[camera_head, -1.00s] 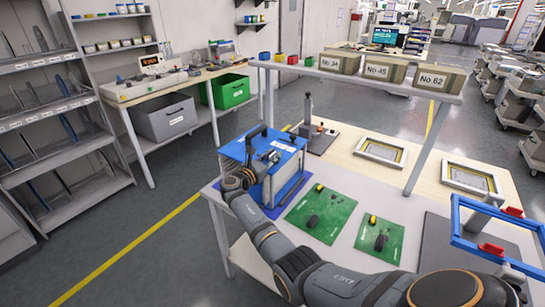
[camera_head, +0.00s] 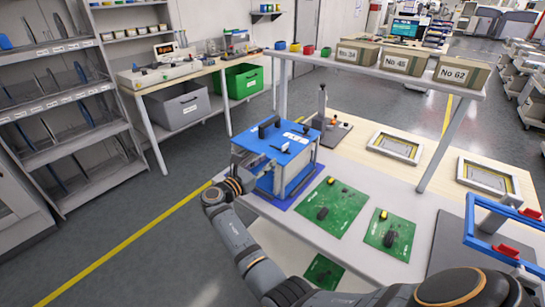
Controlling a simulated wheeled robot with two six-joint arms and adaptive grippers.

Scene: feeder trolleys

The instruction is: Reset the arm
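My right arm comes in from the bottom right and reaches left across the front of the table. Its gripper (camera_head: 246,160) is beside the left side of a box with a blue top (camera_head: 282,141) and a black handle. Its fingers are small and grey against the box, so I cannot tell whether they are open or shut, or whether they touch it. The box stands on a blue mat (camera_head: 282,204). My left gripper is not in view.
Green circuit boards (camera_head: 331,206) lie on the white table (camera_head: 372,184), right of the box. A blue frame (camera_head: 478,240) stands at the right. A shelf above holds labelled cartons (camera_head: 406,61). A rack (camera_head: 70,110) stands left, with open floor (camera_head: 130,205) between.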

